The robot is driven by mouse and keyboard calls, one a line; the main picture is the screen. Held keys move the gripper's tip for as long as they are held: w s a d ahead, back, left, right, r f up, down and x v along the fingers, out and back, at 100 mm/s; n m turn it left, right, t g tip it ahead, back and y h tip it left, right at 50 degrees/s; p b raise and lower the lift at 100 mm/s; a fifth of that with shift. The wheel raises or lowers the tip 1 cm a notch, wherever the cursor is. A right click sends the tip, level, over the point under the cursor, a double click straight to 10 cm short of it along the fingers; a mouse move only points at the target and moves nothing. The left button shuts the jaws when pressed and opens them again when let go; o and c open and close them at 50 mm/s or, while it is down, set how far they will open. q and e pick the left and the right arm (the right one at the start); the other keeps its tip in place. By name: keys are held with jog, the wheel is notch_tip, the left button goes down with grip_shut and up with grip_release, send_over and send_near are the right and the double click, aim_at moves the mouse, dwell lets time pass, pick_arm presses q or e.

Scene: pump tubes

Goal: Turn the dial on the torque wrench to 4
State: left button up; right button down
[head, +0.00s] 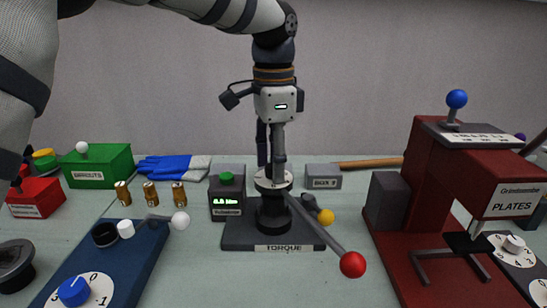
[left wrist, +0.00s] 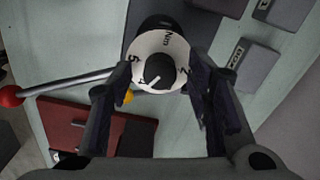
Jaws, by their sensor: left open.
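The torque wrench (head: 275,214) stands upright on a dark base labelled TORQUE, with a long lever ending in a red ball (head: 353,264). Its white dial (head: 266,183) is on top. In the left wrist view the dial (left wrist: 146,48) shows numerals and "Nm" around a black centre knob (left wrist: 160,68). The knob's white mark points to the lower left, near what looks like a 4. My left gripper (head: 271,160) is open and points down over the dial. In the left wrist view its fingers (left wrist: 161,78) are on either side of the knob. Contact cannot be told. My right gripper is out of view.
A red press (head: 435,165) stands close on the right. A dark box with a green button (head: 226,190) stands just left of the wrench. Farther left are several brass pieces (head: 150,193), a green box (head: 100,165) and a blue base (head: 128,262) with a dial.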

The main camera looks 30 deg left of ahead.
pick_arm(q)
notch_tip(320, 180, up, 12)
dwell(0.3)
